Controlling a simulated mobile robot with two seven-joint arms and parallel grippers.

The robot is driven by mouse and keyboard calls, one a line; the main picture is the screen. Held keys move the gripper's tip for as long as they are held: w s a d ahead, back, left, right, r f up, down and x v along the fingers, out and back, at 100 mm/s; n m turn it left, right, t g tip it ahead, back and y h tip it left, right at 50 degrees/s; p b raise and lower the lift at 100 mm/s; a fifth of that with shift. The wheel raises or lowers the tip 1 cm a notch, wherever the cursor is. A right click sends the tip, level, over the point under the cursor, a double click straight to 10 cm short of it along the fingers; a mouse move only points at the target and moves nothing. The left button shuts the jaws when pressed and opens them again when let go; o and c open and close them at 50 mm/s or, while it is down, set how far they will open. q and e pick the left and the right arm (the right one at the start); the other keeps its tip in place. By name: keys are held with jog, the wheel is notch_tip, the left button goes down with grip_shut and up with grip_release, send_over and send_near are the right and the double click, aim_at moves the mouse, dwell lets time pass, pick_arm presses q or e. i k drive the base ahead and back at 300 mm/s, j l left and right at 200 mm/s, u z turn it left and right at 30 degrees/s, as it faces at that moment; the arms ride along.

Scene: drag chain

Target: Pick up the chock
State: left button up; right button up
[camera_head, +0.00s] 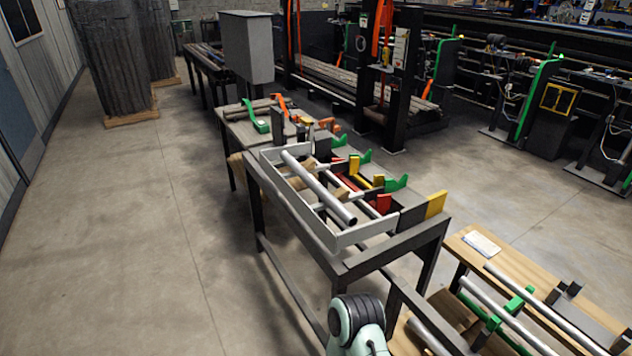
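I cannot tell for sure which piece is the chock. Several small coloured block or wedge-like pieces stand along the right side of a dark workbench: a yellow one (436,204) at the near end, a red one (383,204), and a green one (396,184) farther back. A pale metal frame (290,207) lies on the bench beside them, with a grey tube (318,187) lying lengthwise across it. Brown wooden pieces show partly under the tube. Neither gripper is in view; only a pale green and black part of my arm shows at the bottom.
A low wooden table (465,250) with metal bars and green brackets is at the lower right. A second bench (232,124) with green and orange parts stands behind. Dark machines fill the back right. Open concrete floor (130,230) lies to the left.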

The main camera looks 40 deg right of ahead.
aim_at(342, 192)
jog(key=i+j+z, duration=0.1)
jog(key=i+z, duration=0.25)
jog(key=i+j+z, duration=0.15)
jog(key=i+z, duration=0.25)
jog(key=i+j+z, duration=0.2)
jog(key=z, duration=0.15)
jog(key=j, duration=0.05)
